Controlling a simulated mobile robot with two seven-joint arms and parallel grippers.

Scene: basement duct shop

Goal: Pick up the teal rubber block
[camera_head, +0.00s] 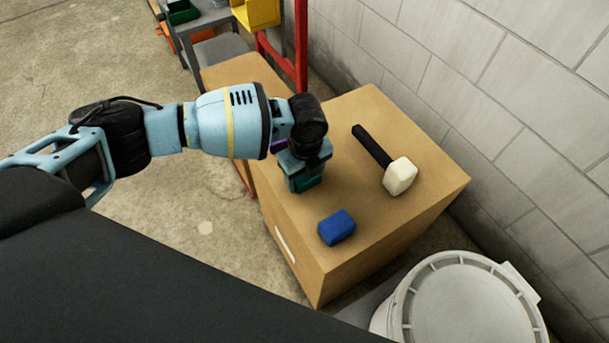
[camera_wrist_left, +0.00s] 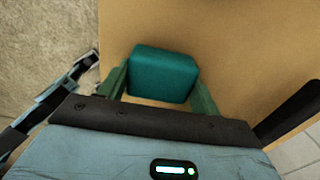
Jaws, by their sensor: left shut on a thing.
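The teal rubber block (camera_head: 306,184) is on or just above the top of a cardboard box (camera_head: 359,262), near its left side. My left gripper (camera_head: 304,172) comes down over it from above and is shut on it. In the left wrist view the teal block (camera_wrist_left: 163,74) sits between the two green fingers of my left gripper (camera_wrist_left: 160,90). I cannot tell whether the block's underside touches the box. My right gripper is not in view.
A blue block (camera_head: 337,227) lies on the box in front of the gripper. A mallet (camera_head: 400,176) with a pale head and black handle lies to the right. A white lidded bucket (camera_head: 462,305) stands at the lower right. A block wall (camera_head: 470,85) rises behind.

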